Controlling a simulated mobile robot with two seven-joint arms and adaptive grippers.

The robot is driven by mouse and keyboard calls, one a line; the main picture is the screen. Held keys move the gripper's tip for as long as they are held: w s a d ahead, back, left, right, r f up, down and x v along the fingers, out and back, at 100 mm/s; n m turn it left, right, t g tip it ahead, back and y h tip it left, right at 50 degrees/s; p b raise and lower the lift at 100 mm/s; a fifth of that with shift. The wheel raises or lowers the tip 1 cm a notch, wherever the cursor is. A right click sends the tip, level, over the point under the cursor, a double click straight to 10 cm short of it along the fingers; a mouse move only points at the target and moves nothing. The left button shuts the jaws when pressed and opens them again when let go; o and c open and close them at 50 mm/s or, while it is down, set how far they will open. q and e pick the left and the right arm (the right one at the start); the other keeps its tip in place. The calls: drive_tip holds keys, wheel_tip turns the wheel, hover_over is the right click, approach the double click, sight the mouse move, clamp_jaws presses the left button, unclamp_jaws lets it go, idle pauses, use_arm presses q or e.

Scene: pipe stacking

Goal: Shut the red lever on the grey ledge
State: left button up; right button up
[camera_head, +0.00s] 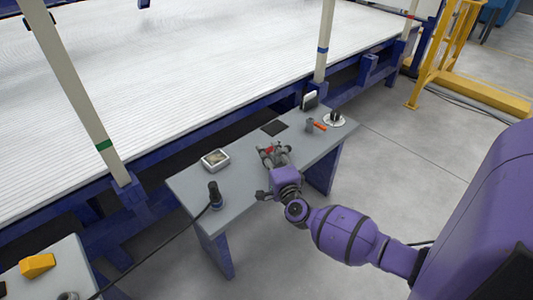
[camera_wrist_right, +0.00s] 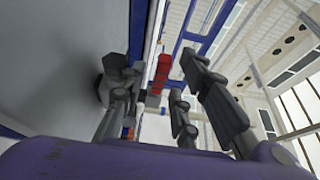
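The red lever (camera_head: 267,150) is on the grey ledge (camera_head: 245,175), close beside the tips of my right gripper (camera_head: 275,156). In the right wrist view the red lever (camera_wrist_right: 161,72) shows beyond and between the fingers of the right gripper (camera_wrist_right: 157,95). Those fingers are spread apart, with nothing seen held between them. I cannot tell whether a finger touches the lever. A dark grey part (camera_wrist_right: 120,68) stands from the ledge surface near the left finger. The lever's base is partly hidden by the gripper. My left gripper is not in view.
A framed box (camera_head: 215,160) and a black upright device (camera_head: 215,194) with a cable stand at the ledge's left. A white slatted conveyor (camera_head: 200,60) runs behind.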

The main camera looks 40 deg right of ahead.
drive_tip(key=shift+x, duration=0.8)
drive_tip(key=shift+w, duration=0.2)
drive_tip(key=c, duration=0.6)
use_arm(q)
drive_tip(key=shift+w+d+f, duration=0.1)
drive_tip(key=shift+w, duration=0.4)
use_arm(e)
clamp_jaws()
